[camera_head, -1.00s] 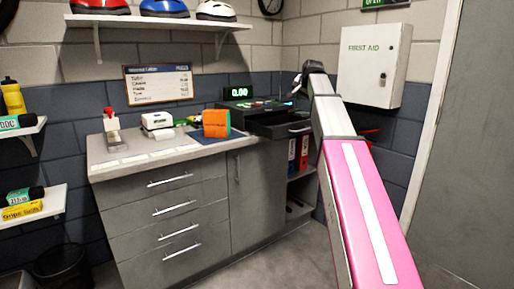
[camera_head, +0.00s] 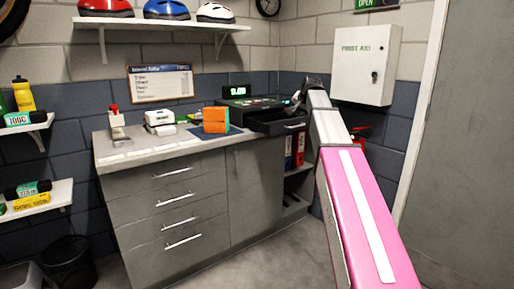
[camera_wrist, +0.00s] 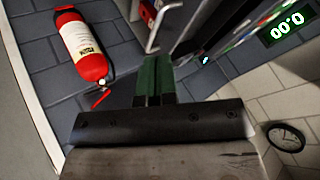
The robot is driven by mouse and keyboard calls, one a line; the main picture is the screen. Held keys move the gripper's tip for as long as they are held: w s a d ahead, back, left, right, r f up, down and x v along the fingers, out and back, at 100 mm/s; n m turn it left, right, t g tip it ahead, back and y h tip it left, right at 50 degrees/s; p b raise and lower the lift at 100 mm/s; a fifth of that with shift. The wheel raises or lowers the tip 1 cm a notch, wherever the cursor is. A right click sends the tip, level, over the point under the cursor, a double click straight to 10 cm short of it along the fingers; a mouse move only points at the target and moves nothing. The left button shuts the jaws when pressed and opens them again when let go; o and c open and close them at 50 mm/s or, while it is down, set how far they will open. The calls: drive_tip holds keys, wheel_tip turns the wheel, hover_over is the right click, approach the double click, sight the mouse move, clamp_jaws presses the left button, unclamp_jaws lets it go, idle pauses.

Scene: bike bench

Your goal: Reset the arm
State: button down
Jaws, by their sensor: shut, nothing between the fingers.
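My pink and white arm (camera_head: 362,225) reaches forward on the right side of the head view, its far end beside the open cash drawer (camera_head: 280,122). My gripper (camera_wrist: 155,62) shows in the wrist view with its dark green fingers together and nothing between them. In the head view the fingertips are too small and hidden to make out clearly.
The cash register (camera_head: 247,103) stands on the grey counter (camera_head: 140,153), with an orange and green block (camera_head: 215,120) nearby. A first aid cabinet (camera_head: 365,65) hangs on the wall behind my arm. A fire extinguisher (camera_wrist: 83,45) is close to my gripper. The floor in front is clear.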

drive_tip(key=s+f+n+g, duration=0.1)
drive_tip(key=s+f, duration=0.4)
drive_tip(key=f, duration=0.5)
drive_tip(key=s+f+n+g+h, duration=0.15)
drive_tip(key=s+f, duration=0.35)
drive_tip(key=f, duration=0.5)
drive_tip(key=s+f+g+y, duration=0.15)
drive_tip(key=s+f, duration=0.35)
drive_tip(key=f, duration=0.5)
drive_tip(key=s+f+n+g+h, duration=0.1)
drive_tip(key=s+f+n+g, duration=0.2)
drive_tip(key=s+f, duration=1.6)
drive_tip(key=shift+s+a+g+h, duration=0.25)
drive_tip(key=shift+s+g+h, duration=0.15)
drive_tip(key=shift+s+g, duration=0.35)
drive_tip(key=shift+f+n, duration=0.1)
drive_tip(key=shift+n, duration=0.15)
